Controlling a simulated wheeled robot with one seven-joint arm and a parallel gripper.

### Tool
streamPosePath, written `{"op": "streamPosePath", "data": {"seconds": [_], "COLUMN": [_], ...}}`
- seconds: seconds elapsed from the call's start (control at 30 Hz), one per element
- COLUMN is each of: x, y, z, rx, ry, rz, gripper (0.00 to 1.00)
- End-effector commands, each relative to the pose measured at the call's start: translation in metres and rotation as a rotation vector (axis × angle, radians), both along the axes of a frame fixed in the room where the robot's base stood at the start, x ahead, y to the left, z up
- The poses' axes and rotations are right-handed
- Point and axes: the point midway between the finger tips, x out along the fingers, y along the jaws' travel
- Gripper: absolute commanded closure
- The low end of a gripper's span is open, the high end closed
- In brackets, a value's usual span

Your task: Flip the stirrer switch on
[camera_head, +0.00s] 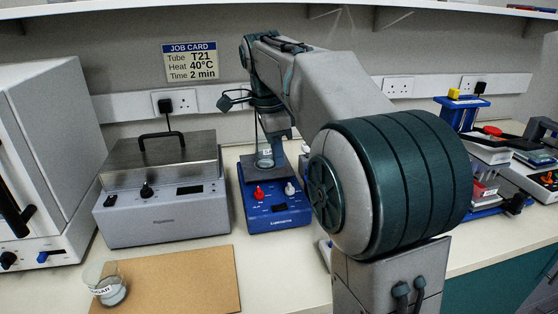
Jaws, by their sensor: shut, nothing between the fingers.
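The blue stirrer (279,215) stands on the bench at the centre, with a dark top plate. Its front has a red control (258,193) at the left, a white control (289,188) at the right and a small dark display between and below them. I cannot tell from here which control is the switch or its position. A labelled glass beaker (264,157) stands on the plate. My gripper (282,133) is above and behind the stirrer's front, pointing down near the beaker, shut and empty. Its fingertips are small and hard to make out.
A metal-lidded heating bath (165,218) stands left of the stirrer, and a white oven (50,160) farther left. A beaker marked SUGAR (108,290) is by a brown board (185,282). A job card (190,61) hangs behind. My arm hides much of the bench to the right.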

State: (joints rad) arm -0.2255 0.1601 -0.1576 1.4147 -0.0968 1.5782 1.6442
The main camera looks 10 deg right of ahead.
Motion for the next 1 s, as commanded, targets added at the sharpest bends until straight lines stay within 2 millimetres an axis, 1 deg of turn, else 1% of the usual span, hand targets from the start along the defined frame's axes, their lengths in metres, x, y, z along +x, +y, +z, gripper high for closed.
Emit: {"op": "streamPosePath", "data": {"seconds": [0.03, 0.2, 0.4, 0.5, 0.6, 0.7, 1.0], "x": [-0.001, -0.001, -0.001, 0.0, 0.0, 0.0, 0.0], "y": [-0.002, -0.006, -0.011, -0.013, -0.014, -0.014, -0.014], "z": [-0.014, -0.051, -0.088, -0.1, -0.108, -0.112, -0.112], "rx": [0.0, 0.0, 0.0, 0.0, 0.0, 0.0, 0.0], "ry": [0.003, 0.003, 0.002, 0.001, 0.001, -0.001, -0.001], "rz": [-0.001, -0.001, -0.001, -0.001, -0.001, -0.001, -0.001], "gripper": [1.0, 1.0, 1.0, 1.0, 1.0, 1.0, 1.0]}}
